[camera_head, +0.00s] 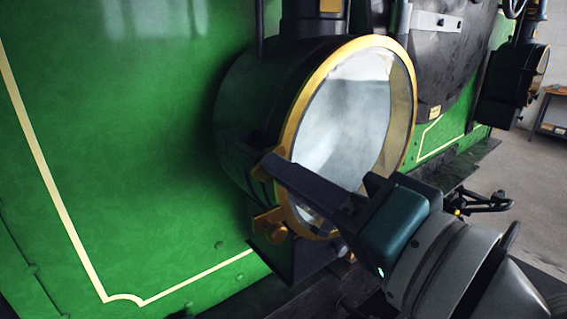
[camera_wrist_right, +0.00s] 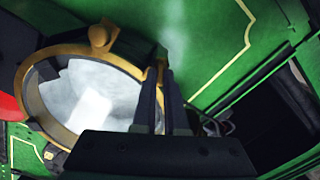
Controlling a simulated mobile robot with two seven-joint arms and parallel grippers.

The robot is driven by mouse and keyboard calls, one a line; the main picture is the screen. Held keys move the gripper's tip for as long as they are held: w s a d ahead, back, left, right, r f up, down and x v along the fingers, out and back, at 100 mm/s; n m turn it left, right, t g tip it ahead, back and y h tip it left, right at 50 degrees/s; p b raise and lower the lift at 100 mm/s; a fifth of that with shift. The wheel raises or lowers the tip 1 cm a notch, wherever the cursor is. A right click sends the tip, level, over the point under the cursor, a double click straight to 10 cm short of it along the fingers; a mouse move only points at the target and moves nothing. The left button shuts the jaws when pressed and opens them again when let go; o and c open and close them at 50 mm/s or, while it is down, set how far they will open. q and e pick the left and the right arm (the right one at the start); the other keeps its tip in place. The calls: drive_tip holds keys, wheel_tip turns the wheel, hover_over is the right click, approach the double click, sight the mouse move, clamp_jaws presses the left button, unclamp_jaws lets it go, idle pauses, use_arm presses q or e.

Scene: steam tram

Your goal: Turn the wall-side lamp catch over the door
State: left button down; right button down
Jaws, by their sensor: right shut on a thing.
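The lamp (camera_head: 245,105) is a black drum on the green panel. Its round glass door has a brass rim (camera_head: 409,75), which fills the left of the right wrist view (camera_wrist_right: 35,95). My right gripper (camera_head: 272,165) reaches in from the lower right across the glass. Its dark fingers are shut on a small brass catch (camera_head: 259,172) at the rim's panel-side edge. The fingers hide most of the catch; a little brass shows by the tips in the wrist view (camera_wrist_right: 163,67). A second brass fitting with a round knob (camera_head: 276,232) sits lower on the rim. My left gripper is not in view.
The green panel (camera_head: 120,150) with cream lining stands close beside the catch. A dark bracket (camera_head: 290,262) is below the lamp. Another lamp (camera_head: 520,75) is farther right. A workbench (camera_head: 552,115) stands behind on open floor. A red part (camera_wrist_right: 9,100) edges the wrist view.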

drive_tip(key=m, duration=0.6)
drive_tip(key=shift+f, duration=0.2)
drive_tip(key=shift+m, duration=0.3)
drive_tip(key=c, duration=1)
unclamp_jaws()
drive_tip(key=shift+o, duration=0.2)
drive_tip(key=shift+d, duration=0.1)
drive_tip(key=b+v, duration=0.2)
drive_tip(key=v, duration=0.7)
drive_tip(key=shift+s+d+b, duration=0.25)
drive_tip(key=shift+s+b, duration=0.05)
